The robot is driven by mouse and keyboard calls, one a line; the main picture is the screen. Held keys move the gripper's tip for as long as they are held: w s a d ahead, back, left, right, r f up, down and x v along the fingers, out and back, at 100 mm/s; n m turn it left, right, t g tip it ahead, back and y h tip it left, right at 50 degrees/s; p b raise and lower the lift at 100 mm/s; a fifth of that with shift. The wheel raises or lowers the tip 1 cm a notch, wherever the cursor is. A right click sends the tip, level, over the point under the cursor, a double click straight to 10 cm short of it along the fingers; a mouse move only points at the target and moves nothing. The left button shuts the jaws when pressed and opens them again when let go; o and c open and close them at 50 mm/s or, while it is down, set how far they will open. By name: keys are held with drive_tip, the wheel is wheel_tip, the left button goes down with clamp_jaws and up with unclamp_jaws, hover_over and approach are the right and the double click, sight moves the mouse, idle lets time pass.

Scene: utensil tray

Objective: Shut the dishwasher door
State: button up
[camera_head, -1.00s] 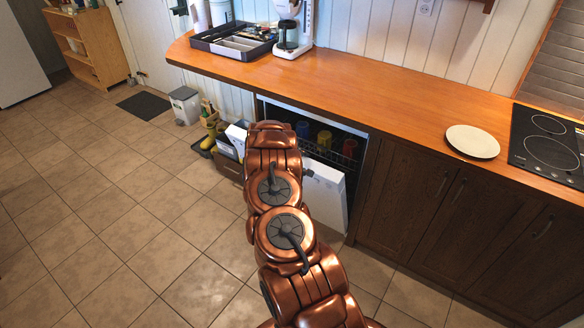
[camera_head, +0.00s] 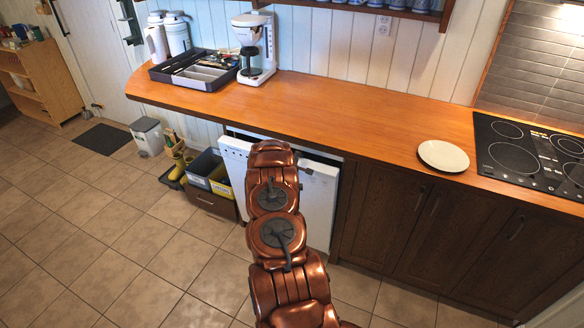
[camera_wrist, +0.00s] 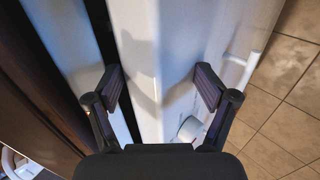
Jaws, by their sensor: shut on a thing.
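The white dishwasher door (camera_head: 318,208) stands nearly upright under the wooden counter. A dark gap shows along its top right, so it is not flush with the cabinet front. In the wrist view the door's white edge (camera_wrist: 147,50) runs between the two fingers of my gripper (camera_wrist: 160,90), which is shut on it. A dark gap lies to the left of the door there. The inside of the dishwasher is mostly hidden.
The counter (camera_head: 340,105) overhangs the door. On it are a utensil tray (camera_head: 166,76), a coffee maker (camera_head: 255,45), a white plate (camera_head: 443,156) and a cooktop (camera_head: 530,155). An open bin (camera_head: 208,172) and yellow boots stand left of the dishwasher.

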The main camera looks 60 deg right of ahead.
drive_tip(key=shift+w+d+r, duration=0.15)
drive_tip(key=shift+w+d, duration=0.1)
drive_tip(key=shift+d, duration=0.1)
drive_tip(key=shift+d+r, duration=0.1)
drive_tip(key=o, duration=1.2)
drive_tip(key=shift+s, duration=0.15)
drive_tip(key=shift+a+r, duration=0.4)
drive_tip(key=v, duration=1)
drive_tip(key=shift+a, duration=0.3)
drive_tip(key=shift+r, duration=0.15)
